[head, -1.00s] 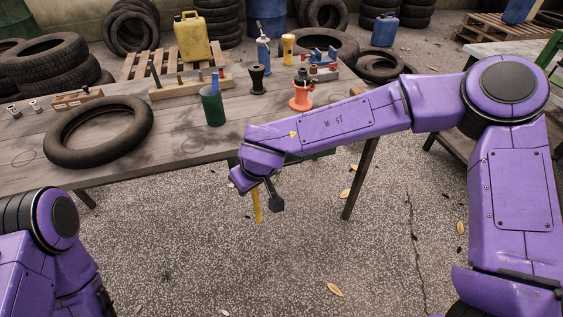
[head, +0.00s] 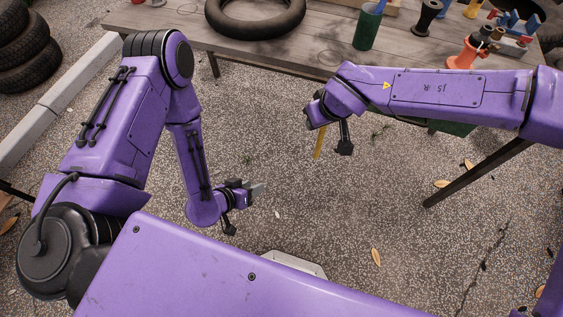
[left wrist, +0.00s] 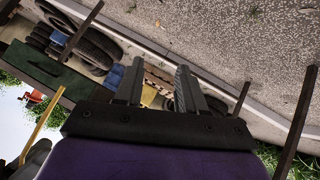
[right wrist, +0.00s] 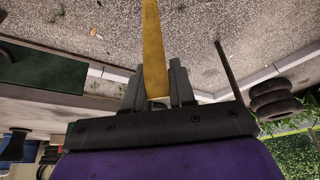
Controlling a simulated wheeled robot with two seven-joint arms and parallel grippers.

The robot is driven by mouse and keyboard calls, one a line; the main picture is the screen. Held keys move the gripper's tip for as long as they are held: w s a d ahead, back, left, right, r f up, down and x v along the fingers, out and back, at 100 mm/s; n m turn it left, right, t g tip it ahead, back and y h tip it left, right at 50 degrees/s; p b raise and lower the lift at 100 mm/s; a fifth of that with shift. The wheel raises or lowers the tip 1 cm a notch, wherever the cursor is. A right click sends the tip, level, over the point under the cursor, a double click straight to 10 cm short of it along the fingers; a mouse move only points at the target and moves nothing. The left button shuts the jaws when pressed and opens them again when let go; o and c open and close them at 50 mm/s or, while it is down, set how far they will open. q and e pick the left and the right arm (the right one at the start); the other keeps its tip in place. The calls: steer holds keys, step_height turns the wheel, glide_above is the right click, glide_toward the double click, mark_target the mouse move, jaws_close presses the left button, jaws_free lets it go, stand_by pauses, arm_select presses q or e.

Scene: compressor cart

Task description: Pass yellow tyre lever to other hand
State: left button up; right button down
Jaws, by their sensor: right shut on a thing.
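The yellow tyre lever (head: 319,144) hangs below my right gripper (head: 316,122) in the head view. In the right wrist view the lever (right wrist: 153,45) runs up from between the fingers (right wrist: 158,95), which are shut on it. My left gripper (head: 254,190) is lower and to the left of the lever in the head view, clear of it. The left wrist view shows its two fingers (left wrist: 160,90) apart with nothing between them. The lever also shows at the left edge of that view (left wrist: 41,122), beside the dark end of my right arm.
A wooden table (head: 290,52) stands beyond my arms. It bears a tyre (head: 255,18), a green cup (head: 368,28) and an orange spool-shaped thing (head: 466,54). Stacked tyres (head: 22,50) stand at the far left. The concrete floor between my grippers is clear.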

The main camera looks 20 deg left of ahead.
arm_select(q)
steer(key=w+d+r+m+t+h, duration=0.3)
steer(key=w+d+r+m+h, duration=0.1)
steer(key=d+r+m+h, duration=0.1)
steer(key=m+h, duration=0.5)
glide_toward(315, 153)
steer(key=shift+t+y, duration=0.3)
steer(key=shift+t, duration=0.2)
steer(key=x, duration=1.1)
steer(key=shift+d, duration=0.4)
steer(key=shift+s+m, duration=0.1)
steer(key=shift+m, duration=0.2)
jaws_close()
arm_select(e)
steer(key=c, duration=0.9)
jaws_free()
steer(key=shift+o, duration=0.2)
steer(key=shift+r, duration=0.15)
